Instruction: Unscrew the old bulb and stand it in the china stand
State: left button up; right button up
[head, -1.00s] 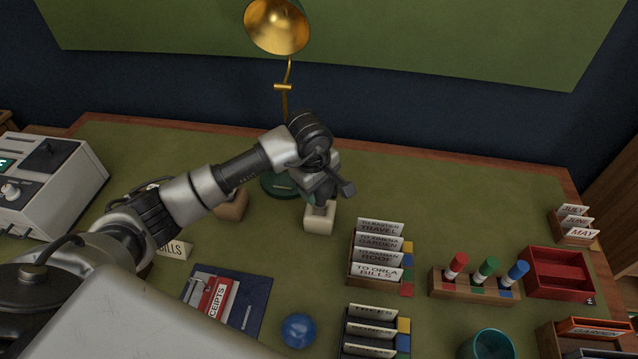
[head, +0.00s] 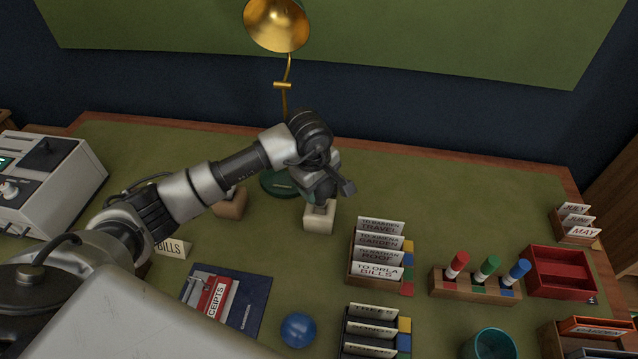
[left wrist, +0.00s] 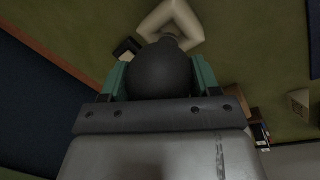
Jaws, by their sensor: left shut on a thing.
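The old bulb (left wrist: 160,72) is a dark, rounded bulb. In the left wrist view it sits between the green fingers of my left gripper (left wrist: 160,78), which is shut on it. The cream china stand (head: 319,220) is on the desk just below the gripper in the head view. It also shows just beyond the bulb in the left wrist view (left wrist: 178,22). Whether the bulb touches the stand or is in it cannot be told. The brass lamp (head: 276,26) stands behind my left gripper (head: 322,194), its green base partly hidden by the arm. My right gripper is not in view.
A wooden block (head: 230,206) is left of the stand. A card rack (head: 378,250) is to its right, with a marker holder (head: 472,286) and red tray (head: 560,272) farther right.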

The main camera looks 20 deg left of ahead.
pick_arm(q)
jog(key=shift+f, duration=0.2)
jog(key=shift+b, duration=0.4)
jog(key=shift+f, duration=0.15)
dwell(0.4)
jog(key=shift+f+b, duration=1.1)
jog(key=shift+f, duration=0.05)
jog(key=shift+f, duration=0.1)
jog(key=o, duration=0.9)
